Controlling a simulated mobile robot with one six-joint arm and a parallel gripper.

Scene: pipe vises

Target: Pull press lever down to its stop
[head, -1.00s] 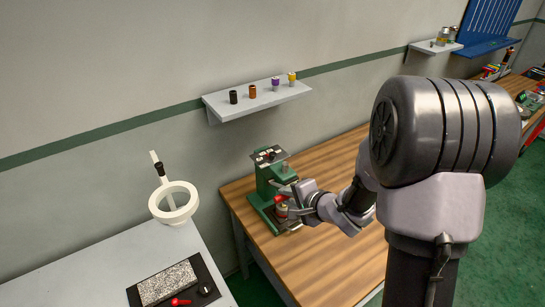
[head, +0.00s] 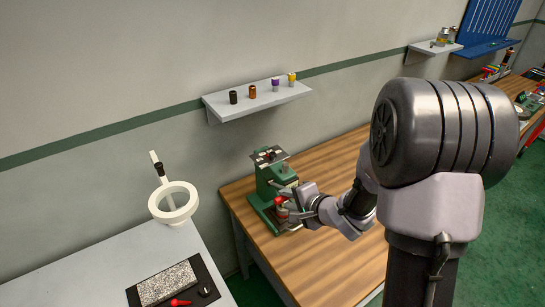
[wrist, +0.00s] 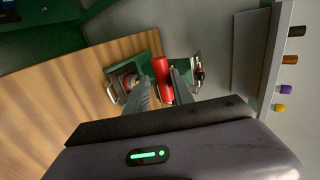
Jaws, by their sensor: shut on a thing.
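My gripper (head: 288,207) is at that handle, reaching in from the right. In the wrist view the red handle (wrist: 162,79) lies between the two fingers of my gripper (wrist: 160,88), which is shut on it. Part of the press (wrist: 130,70) shows behind the fingers. The lever's pivot and its stop cannot be made out.
A wall shelf (head: 258,100) with several small coloured cylinders hangs above the press. A grey table (head: 120,262) at the left carries a white ring stand (head: 174,207) and a black mat (head: 213,281). The wooden bench (head: 310,265) is clear in front.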

